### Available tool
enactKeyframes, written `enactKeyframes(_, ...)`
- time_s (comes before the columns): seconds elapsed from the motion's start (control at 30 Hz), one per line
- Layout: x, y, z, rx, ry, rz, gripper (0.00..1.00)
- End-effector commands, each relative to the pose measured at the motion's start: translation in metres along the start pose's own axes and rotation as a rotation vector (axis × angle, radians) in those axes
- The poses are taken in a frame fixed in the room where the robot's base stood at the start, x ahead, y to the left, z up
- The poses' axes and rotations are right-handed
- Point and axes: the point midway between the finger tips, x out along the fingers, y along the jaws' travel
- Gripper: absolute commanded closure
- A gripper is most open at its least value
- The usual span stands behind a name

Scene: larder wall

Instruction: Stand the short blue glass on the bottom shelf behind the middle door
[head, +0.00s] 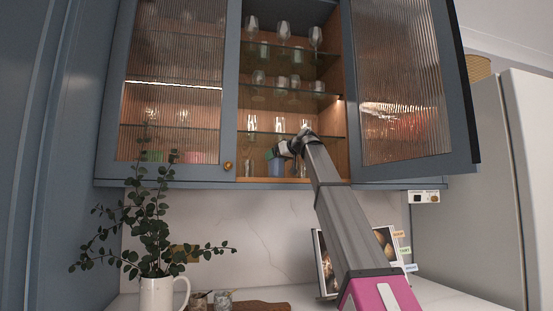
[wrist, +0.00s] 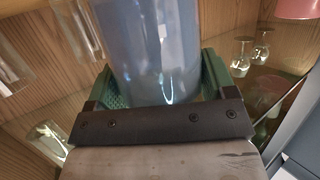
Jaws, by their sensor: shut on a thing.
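The short blue glass (head: 276,168) is in the open middle bay of the wall cabinet, low down at the bottom shelf (head: 262,180). It looks upright; I cannot tell whether its base touches the shelf. My gripper (head: 284,150) reaches in from the lower right and is shut on the glass. In the wrist view the blue glass (wrist: 158,50) fills the space between the green fingers of my gripper (wrist: 160,82). The middle door (head: 408,85), with ribbed glass, stands open to the right. My arm hides part of the bay's right side.
Clear glasses stand on the bottom shelf left (head: 248,158) and right of the blue glass. Stemmed glasses (head: 279,124) stand on the glass shelf above. The left door (head: 172,80) is shut. A mug with leafy stems (head: 158,290) stands on the counter.

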Motion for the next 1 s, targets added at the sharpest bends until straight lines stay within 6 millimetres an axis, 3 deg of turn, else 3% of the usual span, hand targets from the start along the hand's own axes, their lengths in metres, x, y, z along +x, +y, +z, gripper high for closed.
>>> enactKeyframes(0.07,0.0,0.0,0.002,0.0,0.001,0.0,0.77)
enactKeyframes(0.1,0.001,0.0,0.003,0.0,0.0,0.0,0.2)
enactKeyframes(0.17,0.001,0.0,0.002,0.0,0.0,0.0,0.0)
enactKeyframes(0.47,0.0,0.0,-0.001,0.0,0.0,0.0,0.0)
enactKeyframes(0.57,-0.01,0.0,0.001,0.0,0.001,0.002,0.0)
enactKeyframes(1.0,-0.093,0.0,0.001,0.0,0.001,0.002,0.0)
